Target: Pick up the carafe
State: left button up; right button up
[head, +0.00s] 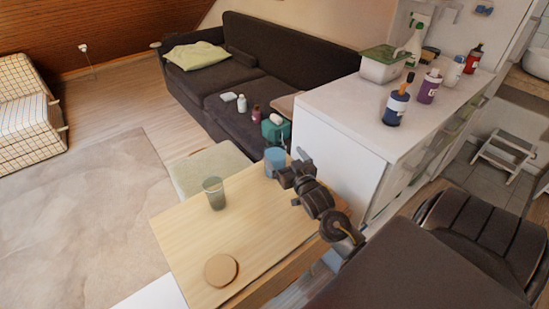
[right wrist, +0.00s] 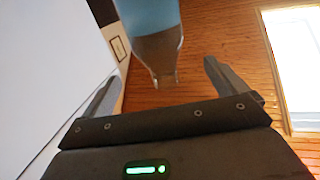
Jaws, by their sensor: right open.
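The carafe, a blue see-through vessel (head: 274,158), stands at the far right corner of the wooden table (head: 180,240). In the right wrist view the carafe (right wrist: 150,18) shows as a blue body with a narrower clear end, which lies in the gap between the fingers. My right gripper (head: 284,176) is at the carafe's near right side and partly covers it in the head view. Its fingers (right wrist: 160,76) are spread, one on each side of the clear end, with visible gaps. My left gripper is not in view.
A greenish glass (head: 213,194) and a round wooden coaster (head: 221,270) are on the same table. A white cabinet (head: 340,150) with bottles on top stands close to the right of my right gripper. A dark sofa (head: 235,90) is behind. The table's middle is clear.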

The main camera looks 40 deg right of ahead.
aim_at(280, 159)
jog(key=f, duration=0.3)
jog(key=shift+w+d+f, duration=0.1)
jog(key=shift+w+d, duration=0.05)
jog(key=shift+w, duration=0.2)
jog(key=shift+w+f, duration=0.1)
jog(key=shift+w, duration=0.4)
jog(key=x, duration=0.5)
jog(key=shift+w+d, duration=0.15)
jog(key=shift+w, duration=0.2)
jog(key=shift+c, duration=0.5)
jog(key=c, duration=1.2)
